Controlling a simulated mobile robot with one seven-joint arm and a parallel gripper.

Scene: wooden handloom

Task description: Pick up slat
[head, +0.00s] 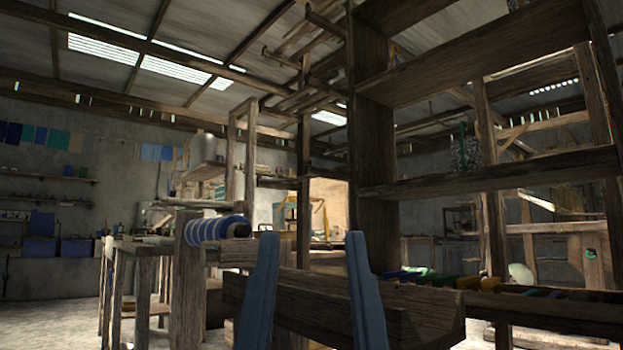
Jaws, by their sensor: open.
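My gripper (312,240) shows at the bottom centre as two blue-grey fingers. They stand upright and wide apart, with nothing held between the tips. A thick brown wooden beam (312,298) crosses behind and between the fingers, sloping slightly down to the right. I cannot tell whether the fingers touch it. I cannot tell which wooden piece is the slat. Many wooden parts look alike here.
A tall wooden shelf frame (372,130) rises close on the right. A blue-striped roll (215,229) lies on a wooden frame at left. Several coloured pieces (468,282) line a beam at lower right. Bare floor (50,315) shows at far left.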

